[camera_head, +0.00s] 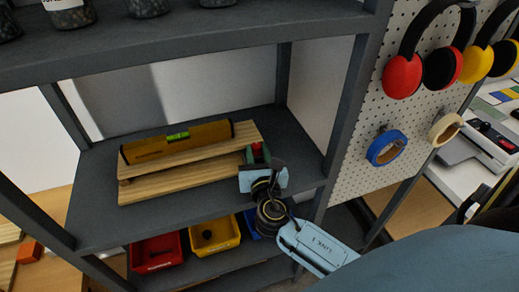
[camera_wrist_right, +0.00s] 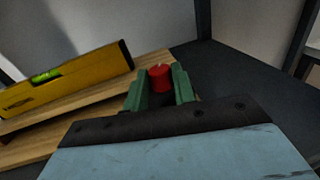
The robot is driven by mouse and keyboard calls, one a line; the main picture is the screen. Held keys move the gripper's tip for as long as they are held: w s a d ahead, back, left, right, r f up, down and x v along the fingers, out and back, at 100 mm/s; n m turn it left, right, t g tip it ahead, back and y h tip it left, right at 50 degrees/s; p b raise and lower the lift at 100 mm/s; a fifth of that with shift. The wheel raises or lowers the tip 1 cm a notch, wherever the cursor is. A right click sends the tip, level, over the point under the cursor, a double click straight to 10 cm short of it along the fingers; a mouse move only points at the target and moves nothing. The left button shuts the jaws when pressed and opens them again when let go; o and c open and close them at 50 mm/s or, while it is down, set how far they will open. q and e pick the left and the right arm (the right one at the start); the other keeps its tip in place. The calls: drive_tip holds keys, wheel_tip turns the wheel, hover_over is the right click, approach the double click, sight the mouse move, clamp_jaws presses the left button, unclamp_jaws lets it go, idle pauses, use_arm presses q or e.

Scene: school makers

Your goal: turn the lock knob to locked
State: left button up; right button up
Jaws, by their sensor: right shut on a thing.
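My right gripper (camera_head: 257,154) reaches over the middle shelf, at the right end of the wooden planks. In the right wrist view its green fingers (camera_wrist_right: 160,92) are closed on the two sides of a small red round piece, which I take to be the lock knob (camera_wrist_right: 159,77). Its top shows between the fingertips, with a small notch-like mark at its upper edge. The knob's base and any locked or unlocked marking are hidden by the fingers. My left gripper is in neither view.
A yellow spirit level (camera_head: 178,141) lies on wooden planks (camera_head: 160,188) left of the gripper, on the dark shelf (camera_head: 95,215). Red (camera_head: 156,254) and yellow (camera_head: 213,236) bins stand below. A pegboard (camera_head: 352,172) with ear defenders and tape rolls is at right.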

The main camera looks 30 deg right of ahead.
drive_tip(key=m+g+h, duration=0.1)
drive_tip(key=h, duration=0.1)
drive_tip(key=m+g+h, duration=0.1)
drive_tip(key=m+h, duration=0.1)
drive_tip(key=shift+w+a, duration=0.2)
drive_tip(key=shift+a, duration=0.2)
drive_tip(key=m+g+h, duration=0.2)
drive_tip(key=g, duration=0.1)
drive_tip(key=shift+w+a+m+h, duration=0.2)
drive_tip(key=shift+w+m+h, duration=0.05)
drive_tip(key=shift+m+h, duration=0.15)
drive_tip(key=m+g+h, duration=0.1)
drive_tip(key=m+g+b, duration=0.1)
drive_tip(key=g, duration=0.1)
drive_tip(key=m+g+h+b, duration=0.1)
drive_tip(key=g, duration=0.1)
drive_tip(key=shift+w+a+f+h, duration=0.1)
drive_tip(key=shift+w+a+h, duration=0.05)
drive_tip(key=shift+w+h, duration=0.15)
drive_tip(key=shift+w+m+g+h+b, duration=0.1)
drive_tip(key=shift+m+g+h+b, duration=0.25)
drive_tip(key=shift+m+g, duration=0.6)
drive_tip(key=shift+w+m+g+h+b, duration=0.15)
drive_tip(key=shift+m+g+b, duration=0.4)
drive_tip(key=shift+g, duration=0.9)
drive_tip(key=o, duration=1)
